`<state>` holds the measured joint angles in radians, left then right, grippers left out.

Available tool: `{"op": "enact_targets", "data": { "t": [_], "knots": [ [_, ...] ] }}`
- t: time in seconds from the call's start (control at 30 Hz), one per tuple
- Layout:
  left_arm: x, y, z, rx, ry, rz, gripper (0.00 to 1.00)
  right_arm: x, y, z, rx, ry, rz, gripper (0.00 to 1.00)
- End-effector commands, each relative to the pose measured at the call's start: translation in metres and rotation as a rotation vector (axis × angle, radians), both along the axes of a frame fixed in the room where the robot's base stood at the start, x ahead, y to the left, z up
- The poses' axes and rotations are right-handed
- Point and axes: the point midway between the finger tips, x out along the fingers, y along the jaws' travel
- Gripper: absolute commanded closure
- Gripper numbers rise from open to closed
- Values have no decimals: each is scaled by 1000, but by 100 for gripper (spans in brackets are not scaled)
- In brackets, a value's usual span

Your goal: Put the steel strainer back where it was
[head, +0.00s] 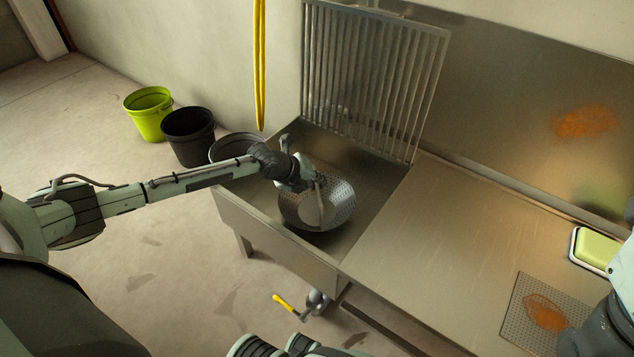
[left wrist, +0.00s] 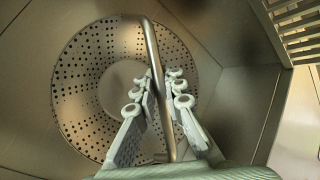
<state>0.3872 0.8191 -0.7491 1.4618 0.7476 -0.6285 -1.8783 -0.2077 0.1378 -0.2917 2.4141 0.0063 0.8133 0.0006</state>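The steel strainer (head: 340,204) is a round perforated metal piece with a bar handle. It is at the sink, near the front rim, and I cannot tell whether it touches the sink floor. In the left wrist view the strainer (left wrist: 87,75) faces the camera, with rings of holes around a plain centre. My left gripper (head: 316,180) is at its handle. In the left wrist view the fingers of the left gripper (left wrist: 160,76) lie close on both sides of the handle (left wrist: 154,50) and appear shut on it. My right gripper is out of view; part of the right arm shows at the right edge.
The sink (head: 380,190) has a steel counter (head: 430,245) to its right. A slatted rack (head: 372,75) stands upright behind it. A green-and-white pad (head: 595,249) and a perforated mat (head: 520,318) lie at right. Green (head: 148,112) and black (head: 188,135) buckets stand left.

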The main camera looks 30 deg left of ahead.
Motion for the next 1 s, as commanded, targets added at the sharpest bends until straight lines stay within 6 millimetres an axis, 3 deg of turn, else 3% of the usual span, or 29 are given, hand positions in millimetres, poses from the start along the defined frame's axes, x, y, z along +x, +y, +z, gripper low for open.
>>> {"op": "enact_targets", "data": {
  "t": [0.03, 0.17, 0.53, 0.67, 0.77, 1.0],
  "knots": [
    [0, 0, 0, 1, 1, 0, 86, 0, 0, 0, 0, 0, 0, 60],
    [0, 0, 0, 1, 1, 0, 70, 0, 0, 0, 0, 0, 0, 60],
    [-2, 1, 5, 1, 1, 0, 70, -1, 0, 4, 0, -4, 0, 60],
    [-14, 5, 21, 3, 2, -1, 70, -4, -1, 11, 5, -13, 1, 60],
    [-27, 9, 38, 4, 1, -2, 70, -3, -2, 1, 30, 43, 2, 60],
    [-58, 17, 76, 3, 2, -2, 70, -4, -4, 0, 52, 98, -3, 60]
  ]
}}
